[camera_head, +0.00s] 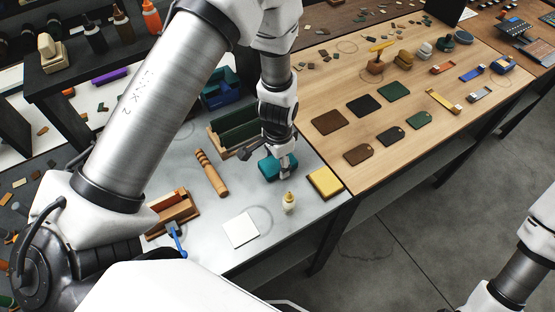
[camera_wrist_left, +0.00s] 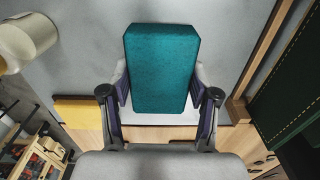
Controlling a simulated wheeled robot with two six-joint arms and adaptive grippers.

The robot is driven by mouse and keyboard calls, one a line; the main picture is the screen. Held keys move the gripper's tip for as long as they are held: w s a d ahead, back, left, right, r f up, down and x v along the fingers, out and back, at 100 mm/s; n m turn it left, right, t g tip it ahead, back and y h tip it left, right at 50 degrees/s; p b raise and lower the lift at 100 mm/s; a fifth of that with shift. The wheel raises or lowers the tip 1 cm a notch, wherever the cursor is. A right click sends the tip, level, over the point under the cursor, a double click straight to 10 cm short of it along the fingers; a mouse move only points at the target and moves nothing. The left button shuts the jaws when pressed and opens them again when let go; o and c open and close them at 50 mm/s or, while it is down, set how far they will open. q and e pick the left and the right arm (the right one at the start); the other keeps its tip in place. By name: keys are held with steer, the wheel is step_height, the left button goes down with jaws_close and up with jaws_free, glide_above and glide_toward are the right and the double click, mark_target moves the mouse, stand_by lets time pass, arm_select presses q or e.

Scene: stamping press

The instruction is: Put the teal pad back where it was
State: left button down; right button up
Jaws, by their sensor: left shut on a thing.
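The teal pad (camera_head: 267,169) is a small block, over the right part of the grey tabletop (camera_head: 300,227) in the head view. My left gripper (camera_head: 284,170) is shut on the teal pad from above. In the left wrist view the teal pad (camera_wrist_left: 162,65) sits between the two fingers of the left gripper (camera_wrist_left: 161,95), one on each long side. I cannot tell whether the pad touches the tabletop. My right arm shows at the lower right of the head view, but its gripper is out of the picture.
A yellow block (camera_head: 325,182) and a small cream bottle (camera_head: 289,204) stand close to the pad. A white tile (camera_head: 240,230), a wooden-handled tool (camera_head: 210,172) and a wooden rack with green pieces (camera_head: 235,124) are nearby. A wooden table (camera_head: 430,148) adjoins at right.

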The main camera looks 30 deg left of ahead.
arm_select(q)
steer(key=shift+f, duration=0.15)
steer(key=shift+c, duration=2.4)
jaws_free()
steer(key=shift+o, duration=1.1)
steer(key=shift+w+f, duration=0.1)
steer(key=shift+w, duration=0.05)
